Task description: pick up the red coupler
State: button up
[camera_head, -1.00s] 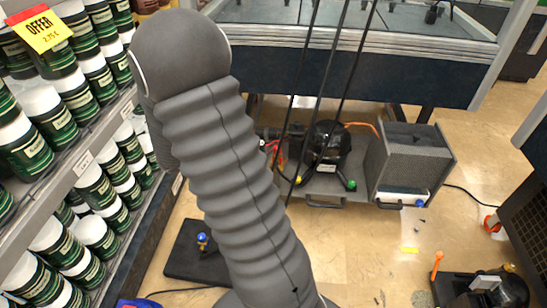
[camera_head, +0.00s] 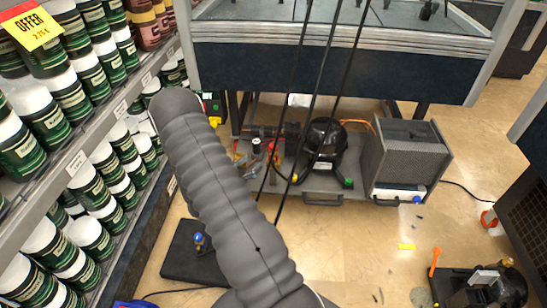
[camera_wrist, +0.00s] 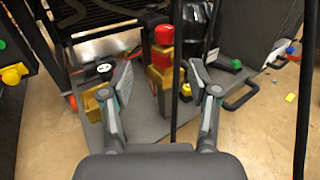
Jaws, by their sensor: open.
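In the wrist view a red coupler (camera_wrist: 163,35) stands upright on a brass-coloured block (camera_wrist: 162,54). Below it shows a second red part (camera_wrist: 160,75), with more brass below that; I cannot tell which red part the task means. My gripper (camera_wrist: 160,80) is open and empty, with one finger to each side of this red and brass stack in the picture. The fingers appear nearer the camera than the stack. In the head view a small red part (camera_head: 273,148) shows on the pump's grey base. My arm hides the gripper there.
Dark hanging cables (camera_head: 318,100) cross before the black pump body (camera_head: 326,143); one (camera_wrist: 178,70) passes just right of the stack. A grey box (camera_head: 402,155) sits right. Shelves of jars (camera_head: 85,100) line the left.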

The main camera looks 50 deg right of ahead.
aim_at(270, 149)
jog(key=d, duration=0.6)
jog(key=shift+w+d, duration=0.2)
jog(key=shift+d, duration=2.95)
jog(key=shift+c, duration=0.3)
grip_shut()
